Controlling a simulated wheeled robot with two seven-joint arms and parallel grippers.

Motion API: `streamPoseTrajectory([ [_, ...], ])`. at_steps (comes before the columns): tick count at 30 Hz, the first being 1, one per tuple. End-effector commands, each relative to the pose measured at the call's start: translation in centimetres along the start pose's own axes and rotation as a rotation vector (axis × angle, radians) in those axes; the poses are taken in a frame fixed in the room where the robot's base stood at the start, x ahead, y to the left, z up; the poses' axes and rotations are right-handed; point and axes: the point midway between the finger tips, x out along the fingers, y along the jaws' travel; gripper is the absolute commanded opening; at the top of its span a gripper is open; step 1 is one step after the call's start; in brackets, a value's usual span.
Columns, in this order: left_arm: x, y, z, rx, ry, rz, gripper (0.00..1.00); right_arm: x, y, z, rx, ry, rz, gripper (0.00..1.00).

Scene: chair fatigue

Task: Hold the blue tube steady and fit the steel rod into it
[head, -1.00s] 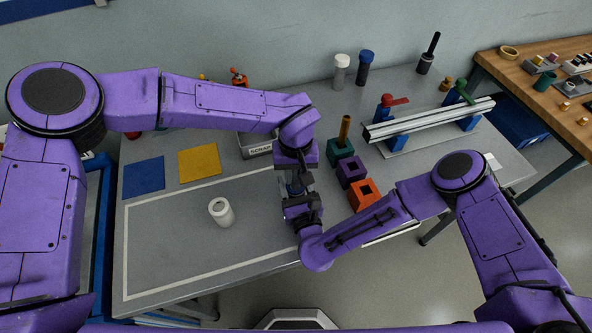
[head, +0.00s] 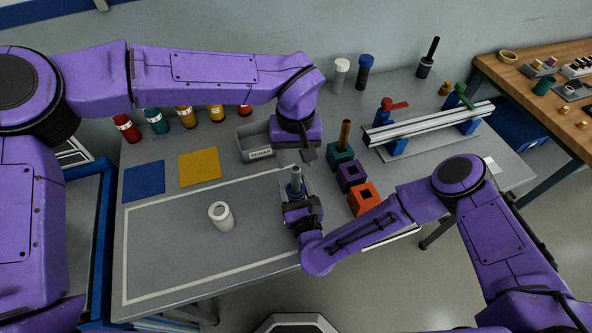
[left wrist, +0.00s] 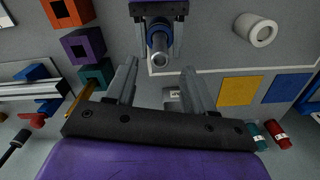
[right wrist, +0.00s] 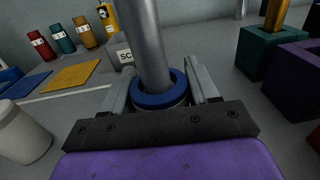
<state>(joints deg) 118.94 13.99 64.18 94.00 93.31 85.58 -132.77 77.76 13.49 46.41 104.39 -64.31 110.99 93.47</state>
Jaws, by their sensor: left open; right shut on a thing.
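The blue tube (right wrist: 159,99) is upright between the fingers of my right gripper (head: 296,194), which is shut on it. The right wrist view shows its blue rim around the steel rod (right wrist: 148,45). The rod stands in the tube's opening and sticks up well above it; how deep it sits is hidden. In the head view the rod (head: 296,175) rises just below my left gripper (head: 308,155). My left gripper is open and empty. In the left wrist view the rod's end (left wrist: 160,60) and the blue tube (left wrist: 157,36) lie beyond its spread fingertips.
A white cylinder (head: 221,215) stands left of the grippers inside the white-outlined area. A grey scrap bin (head: 257,148) is behind. Teal, purple (head: 351,175) and orange blocks (head: 364,198) stand close on the right. A metal rail (head: 430,125) lies further right.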

Motion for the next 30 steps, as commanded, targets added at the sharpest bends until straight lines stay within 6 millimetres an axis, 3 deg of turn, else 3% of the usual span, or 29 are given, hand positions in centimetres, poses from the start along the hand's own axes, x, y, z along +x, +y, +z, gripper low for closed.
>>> streamPoseTrajectory([
  [3, -2.2, 0.0, -0.1, 0.0, 0.003, 0.001, 0.53, 0.0, 0.0, 0.0, 0.0, -0.001, 0.0, 0.27],
  [6, -3.2, 0.0, 0.0, 0.001, 0.001, 0.001, 0.53, 0.0, 0.0, 0.0, 0.0, -0.001, 0.0, 0.27],
  [14, -3.5, 0.0, 0.0, 0.001, -0.001, 0.001, 0.53, 0.0, 0.0, 0.1, 0.0, -0.001, 0.0, 0.27],
  [15, -3.5, 0.0, 0.0, 0.001, -0.001, 0.0, 0.53, 0.0, 0.0, 0.1, 0.0, -0.001, 0.0, 0.72],
  [17, -3.5, 0.0, 0.0, 0.001, -0.001, 0.0, 0.53, 0.0, 0.0, 0.0, 0.0, -0.001, 0.0, 0.89],
  [26, -3.5, 0.0, 0.0, 0.001, 0.0, 0.0, 0.53, -0.2, 0.0, 0.0, 0.0, 0.0, 0.001, 0.89],
  [30, -3.5, 0.0, 0.0, 0.001, 0.0, 0.0, 0.53, -2.2, 0.1, -0.1, 0.0, 0.002, 0.003, 0.89],
])
